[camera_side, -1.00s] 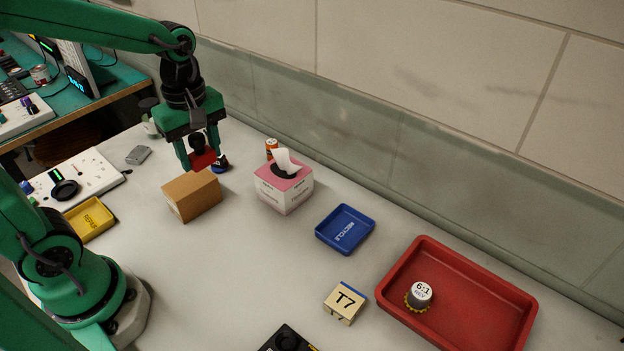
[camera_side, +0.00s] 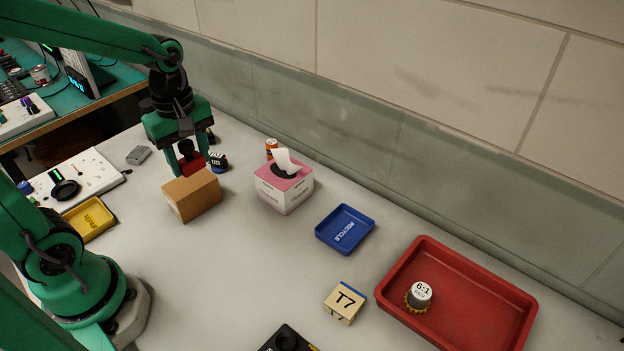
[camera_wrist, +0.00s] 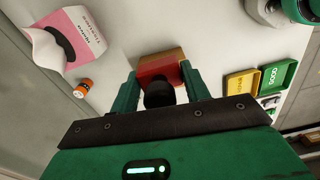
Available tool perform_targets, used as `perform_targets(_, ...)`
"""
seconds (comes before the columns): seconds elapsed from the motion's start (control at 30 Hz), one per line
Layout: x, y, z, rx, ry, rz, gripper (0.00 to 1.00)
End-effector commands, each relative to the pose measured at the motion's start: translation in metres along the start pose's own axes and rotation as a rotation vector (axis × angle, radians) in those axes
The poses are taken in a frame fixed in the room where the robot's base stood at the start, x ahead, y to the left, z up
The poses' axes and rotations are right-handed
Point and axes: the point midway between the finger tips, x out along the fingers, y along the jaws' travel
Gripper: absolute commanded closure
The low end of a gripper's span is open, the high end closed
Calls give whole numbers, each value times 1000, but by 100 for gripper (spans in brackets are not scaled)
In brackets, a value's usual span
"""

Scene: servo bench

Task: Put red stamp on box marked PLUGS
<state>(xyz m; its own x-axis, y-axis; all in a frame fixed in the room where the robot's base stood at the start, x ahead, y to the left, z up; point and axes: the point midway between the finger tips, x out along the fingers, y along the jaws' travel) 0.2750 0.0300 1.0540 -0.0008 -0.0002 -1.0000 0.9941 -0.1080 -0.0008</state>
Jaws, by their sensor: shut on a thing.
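My gripper (camera_side: 192,166) is shut on the red stamp (camera_side: 191,165), which has a black knob handle. In the wrist view the stamp (camera_wrist: 157,68) sits between the fingers, with its black handle toward the camera. A plain brown cardboard box (camera_side: 192,194) stands on the bench just in front of the gripper; I see no lettering on its visible faces. In the wrist view the box (camera_wrist: 160,55) shows beyond the stamp. The stamp appears behind or above the box's back edge; I cannot tell whether they touch.
A pink tissue box (camera_side: 284,187) and an orange battery (camera_side: 271,148) stand to the right. A dark-blue round item (camera_side: 218,162) is close beside my gripper. A yellow tray (camera_side: 90,219), blue RECYCLE tray (camera_side: 345,229) and large red tray (camera_side: 459,296) lie farther off.

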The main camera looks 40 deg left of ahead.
Motion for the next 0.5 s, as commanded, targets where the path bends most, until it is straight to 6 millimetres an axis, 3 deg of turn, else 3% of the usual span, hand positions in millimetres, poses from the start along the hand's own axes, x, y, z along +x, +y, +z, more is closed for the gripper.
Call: perform_targets(0.5, 40, 7, -66, -2, -1, -1, 76)
